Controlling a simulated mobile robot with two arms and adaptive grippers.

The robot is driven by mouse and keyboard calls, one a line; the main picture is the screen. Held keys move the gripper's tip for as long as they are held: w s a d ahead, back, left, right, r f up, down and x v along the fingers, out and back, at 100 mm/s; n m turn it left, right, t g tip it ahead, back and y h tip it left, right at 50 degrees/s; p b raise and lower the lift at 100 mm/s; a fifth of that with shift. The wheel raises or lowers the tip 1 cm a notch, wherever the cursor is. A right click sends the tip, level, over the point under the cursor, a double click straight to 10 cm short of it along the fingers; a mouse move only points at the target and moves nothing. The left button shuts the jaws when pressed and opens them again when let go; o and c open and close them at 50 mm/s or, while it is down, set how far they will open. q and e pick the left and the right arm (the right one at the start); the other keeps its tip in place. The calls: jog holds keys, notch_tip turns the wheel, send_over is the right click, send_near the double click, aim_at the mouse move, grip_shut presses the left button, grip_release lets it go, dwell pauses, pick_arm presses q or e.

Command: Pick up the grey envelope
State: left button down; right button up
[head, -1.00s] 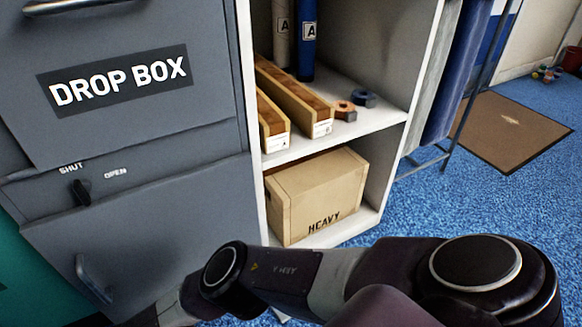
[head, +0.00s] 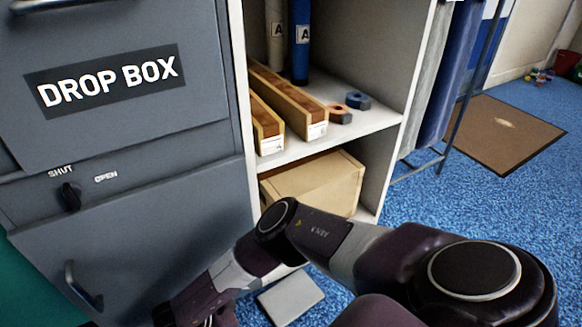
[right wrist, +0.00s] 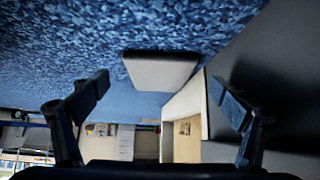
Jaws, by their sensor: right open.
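The grey envelope (head: 290,297) is a flat, light grey thing lying on the blue floor at the bottom of the head view, in front of the shelf unit. In the right wrist view a grey slab that looks like the envelope (right wrist: 160,72) shows ahead, between and beyond my fingertips. My right gripper (right wrist: 160,95) is open and empty, apart from it. In the head view my right arm crosses the lower part, and its fingers are not clearly seen. My left gripper is in neither view.
The dark grey drop box cabinet (head: 150,190) stands at the left with a handle (head: 82,288) jutting out. The white shelf unit (head: 378,135) holds wooden trays and a wooden box (head: 320,182). Blue carpet (head: 430,215) is open at the right, around a brown mat (head: 510,135).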

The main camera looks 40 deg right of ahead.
aim_at(274, 308)
jog(key=b+x, duration=0.2)
jog(key=x, duration=0.2)
jog(key=shift+a+f, duration=0.1)
jog(key=shift+a, duration=0.05)
jog(key=shift+d+f+b, duration=0.25)
jog(key=shift+d+b, duration=0.05)
jog(key=shift+d, duration=0.1)
jog(key=c, duration=0.9)
jog(key=shift+r, duration=0.1)
